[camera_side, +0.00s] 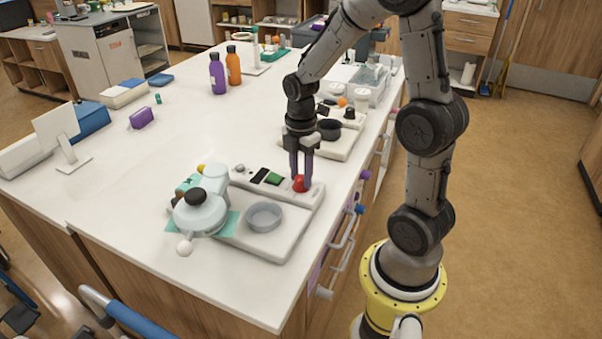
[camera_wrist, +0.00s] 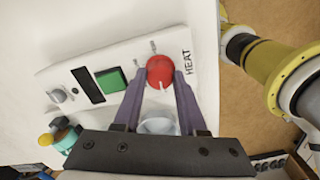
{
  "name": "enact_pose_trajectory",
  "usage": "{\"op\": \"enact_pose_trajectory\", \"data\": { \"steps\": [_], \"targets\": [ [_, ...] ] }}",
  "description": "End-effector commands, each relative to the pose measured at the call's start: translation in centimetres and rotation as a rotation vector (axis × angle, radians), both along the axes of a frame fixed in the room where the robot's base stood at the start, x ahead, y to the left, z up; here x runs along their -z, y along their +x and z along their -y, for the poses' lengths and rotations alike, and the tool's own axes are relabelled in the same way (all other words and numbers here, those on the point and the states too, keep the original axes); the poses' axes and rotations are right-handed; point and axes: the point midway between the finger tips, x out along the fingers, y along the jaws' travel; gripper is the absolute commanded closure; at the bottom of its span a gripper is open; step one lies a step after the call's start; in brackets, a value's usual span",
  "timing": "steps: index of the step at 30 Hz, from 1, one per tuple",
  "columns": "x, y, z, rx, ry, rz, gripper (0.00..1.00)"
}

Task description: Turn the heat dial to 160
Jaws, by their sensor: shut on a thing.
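The heat dial is a red knob (camera_wrist: 160,72) with a white pointer line, beside the printed word HEAT in the wrist view. In the side view the red dial (camera_side: 300,184) sits at the right end of the panel on a white hotplate device (camera_side: 268,240). My gripper (camera_side: 300,170) points down over the dial, with its purple fingers on either side of it. In the wrist view my gripper (camera_wrist: 163,77) is shut on the dial. Small marks stand around the knob, but I cannot read numbers. The panel also has a green display (camera_wrist: 110,80) and a grey knob (camera_wrist: 57,96).
A round grey dish (camera_side: 264,216) sits on the device's plate. A pale kettle-like vessel (camera_side: 199,212) stands close on its left. A second similar device (camera_side: 335,145) is behind my gripper. Purple (camera_side: 217,75) and orange (camera_side: 233,66) bottles stand farther back.

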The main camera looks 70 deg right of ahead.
Motion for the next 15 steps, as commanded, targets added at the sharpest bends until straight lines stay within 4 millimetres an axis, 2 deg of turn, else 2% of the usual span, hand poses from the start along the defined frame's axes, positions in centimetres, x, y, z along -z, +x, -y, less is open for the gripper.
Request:
{"op": "enact_pose_trajectory", "data": {
  "steps": [15],
  "targets": [
    [-0.14, 0.02, 0.01, 0.445, -0.001, 0.002, 1.0]
  ]
}}
